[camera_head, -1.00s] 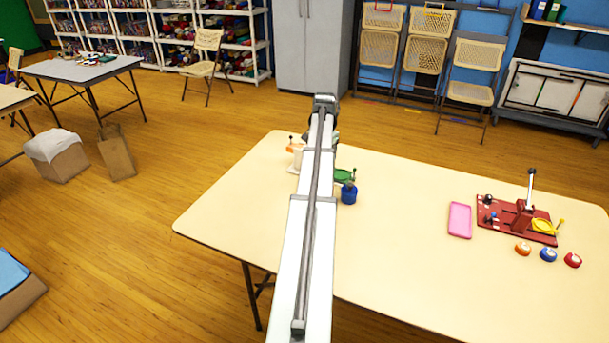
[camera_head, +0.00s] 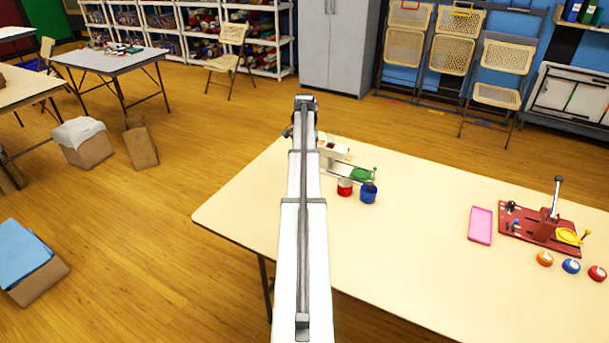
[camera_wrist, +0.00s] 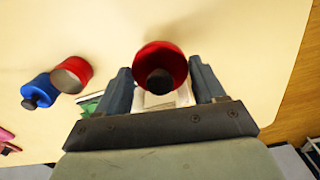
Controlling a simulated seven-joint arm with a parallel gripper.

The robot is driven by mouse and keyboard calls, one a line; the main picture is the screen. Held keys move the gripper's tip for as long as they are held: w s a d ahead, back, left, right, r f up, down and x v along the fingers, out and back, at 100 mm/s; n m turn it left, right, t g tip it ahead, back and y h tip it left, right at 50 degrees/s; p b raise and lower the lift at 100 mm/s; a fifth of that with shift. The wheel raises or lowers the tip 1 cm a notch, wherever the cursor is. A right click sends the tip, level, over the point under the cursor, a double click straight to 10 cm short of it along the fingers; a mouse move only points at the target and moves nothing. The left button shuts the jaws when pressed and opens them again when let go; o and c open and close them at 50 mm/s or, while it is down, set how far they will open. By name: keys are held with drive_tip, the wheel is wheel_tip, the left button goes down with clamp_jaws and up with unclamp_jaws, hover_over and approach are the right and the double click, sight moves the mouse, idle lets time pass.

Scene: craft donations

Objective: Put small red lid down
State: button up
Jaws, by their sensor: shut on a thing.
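My gripper (camera_wrist: 160,68) is shut on the small red lid (camera_wrist: 172,50), which sits between the two fingers in the wrist view, with a dark knob in its middle. The table top shows beyond the lid; I cannot tell how high above it the lid is. A red jar (camera_wrist: 78,70) with a pale open-looking top stands apart, to the left; it also shows in the head view (camera_head: 345,188). A blue jar (camera_head: 368,194) with a dark knob stands beside it. In the head view my arm hides the gripper and lid.
A pink tray (camera_head: 480,226), a red board (camera_head: 530,240) with a lever and several small round pots lie at the right. The middle of the table (camera_head: 420,250) is clear. The table's edge lies near my gripper.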

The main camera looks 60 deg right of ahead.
drive_tip(key=shift+f, duration=4.35)
drive_tip(key=shift+f, duration=0.1)
drive_tip(key=o, duration=1)
wheel_tip(320, 180, up, 12)
drive_tip(key=shift+r, duration=0.1)
